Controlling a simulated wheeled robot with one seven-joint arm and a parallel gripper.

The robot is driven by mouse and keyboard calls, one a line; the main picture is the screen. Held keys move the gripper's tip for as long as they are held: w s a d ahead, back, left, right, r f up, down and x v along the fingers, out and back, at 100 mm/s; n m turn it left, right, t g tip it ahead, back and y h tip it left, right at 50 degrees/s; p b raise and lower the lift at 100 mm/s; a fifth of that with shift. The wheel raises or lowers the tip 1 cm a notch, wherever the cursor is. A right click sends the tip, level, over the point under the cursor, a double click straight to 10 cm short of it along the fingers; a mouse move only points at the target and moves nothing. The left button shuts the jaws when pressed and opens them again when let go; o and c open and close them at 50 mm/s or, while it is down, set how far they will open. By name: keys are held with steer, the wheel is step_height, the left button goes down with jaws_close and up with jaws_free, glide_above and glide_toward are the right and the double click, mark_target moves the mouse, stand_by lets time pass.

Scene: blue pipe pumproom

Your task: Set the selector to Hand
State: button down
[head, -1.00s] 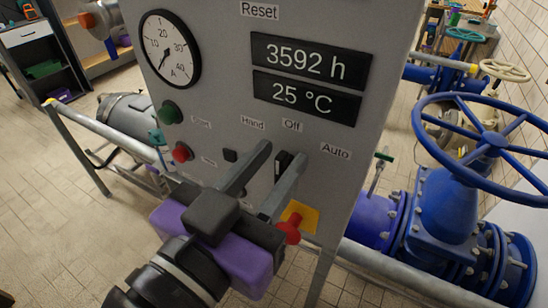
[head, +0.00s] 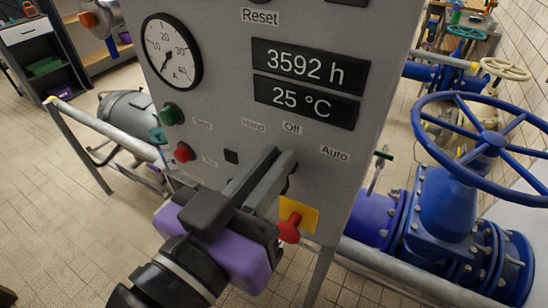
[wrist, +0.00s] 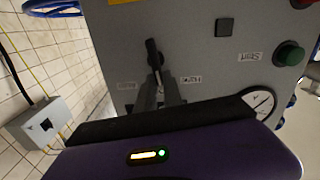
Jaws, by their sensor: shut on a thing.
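The selector is a small black knob on the grey panel, below the Hand (head: 253,125), Off (head: 292,127) and Auto (head: 335,153) labels. In the head view my gripper (head: 283,162) covers most of it. In the wrist view the black selector knob (wrist: 152,52) stands nearly upright in the picture, slightly tilted. My gripper's grey fingers (wrist: 159,92) are closed around its near end. A label (wrist: 190,79) shows to the right of the fingers and a faint one to the left. Which label the knob points at is not clear.
A red emergency stop (head: 289,229) on a yellow plate sits just below my gripper. A green button (head: 171,114), a red button (head: 184,152) and a small black square (head: 231,156) are to the left. A blue handwheel valve (head: 490,145) stands right of the panel.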

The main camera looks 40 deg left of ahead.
steer(key=n+p, duration=0.2)
steer(key=n, duration=0.1)
steer(key=shift+s+a, duration=0.1)
steer(key=shift+a, duration=0.3)
steer(key=shift+s+a+f+n+p, duration=0.1)
steer(key=shift+a+f+n+p, duration=0.1)
steer(key=shift+n+p, duration=0.65)
steer(key=shift+a+f+n+p, duration=0.15)
steer(key=shift+n+p, duration=0.45)
steer(key=shift+n, duration=0.45)
steer(key=c, duration=1.5)
jaws_free()
steer(key=shift+s, duration=0.1)
steer(key=b+v, duration=0.2)
steer(key=v, duration=0.5)
steer(key=shift+s+d, duration=0.1)
steer(key=shift+s, duration=0.2)
